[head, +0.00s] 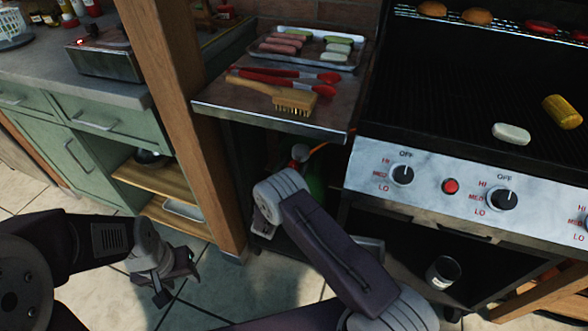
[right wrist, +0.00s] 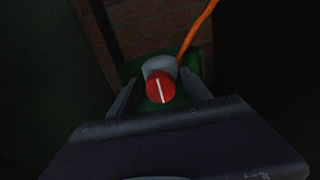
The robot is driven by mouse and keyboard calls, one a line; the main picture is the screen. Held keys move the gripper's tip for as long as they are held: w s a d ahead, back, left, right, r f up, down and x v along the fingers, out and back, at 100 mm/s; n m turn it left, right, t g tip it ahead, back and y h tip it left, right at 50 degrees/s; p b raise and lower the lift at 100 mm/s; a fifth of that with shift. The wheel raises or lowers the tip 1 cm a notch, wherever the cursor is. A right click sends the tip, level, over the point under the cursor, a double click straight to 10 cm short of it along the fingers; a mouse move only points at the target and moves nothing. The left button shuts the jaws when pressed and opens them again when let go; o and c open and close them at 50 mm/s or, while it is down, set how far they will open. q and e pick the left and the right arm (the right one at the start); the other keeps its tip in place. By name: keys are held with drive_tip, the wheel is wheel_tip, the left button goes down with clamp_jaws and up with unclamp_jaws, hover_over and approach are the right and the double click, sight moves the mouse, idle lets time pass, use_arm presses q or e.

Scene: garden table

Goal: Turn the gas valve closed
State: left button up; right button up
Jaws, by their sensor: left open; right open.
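The gas valve is a round red knob with a white line (right wrist: 160,89), seen in the right wrist view. Its line stands nearly upright, tilted slightly. It sits on a grey fitting atop a green gas bottle (right wrist: 132,71). In the head view the bottle (head: 316,187) is mostly hidden behind my right arm, under the side shelf. My right gripper (right wrist: 160,92) is open, with its fingers to either side of the knob in that view; I cannot tell whether they touch it. My left gripper (head: 172,284) is open and empty above the tiled floor at the lower left.
An orange hose (right wrist: 196,32) rises from the fitting. The side shelf (head: 225,99) with a brush and tongs is above my right arm. A wooden post (head: 180,110) stands left of it. The grill's control panel (head: 430,184) is to the right.

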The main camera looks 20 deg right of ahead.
clamp_jaws()
idle(0.3)
drive_tip(key=m, duration=0.4)
drive_tip(key=shift+d, duration=0.1)
drive_tip(key=m, duration=0.4)
drive_tip(key=shift+f+m+b, duration=0.1)
drive_tip(key=shift+m+b, duration=0.2)
drive_tip(key=shift+b, duration=0.1)
drive_tip(key=m+b, duration=0.1)
drive_tip(key=m, duration=0.3)
drive_tip(key=shift+s+d+f, duration=0.1)
drive_tip(key=shift+m+b, duration=0.55)
drive_tip(key=shift+m, duration=1.75)
drive_tip(key=shift+f, duration=0.1)
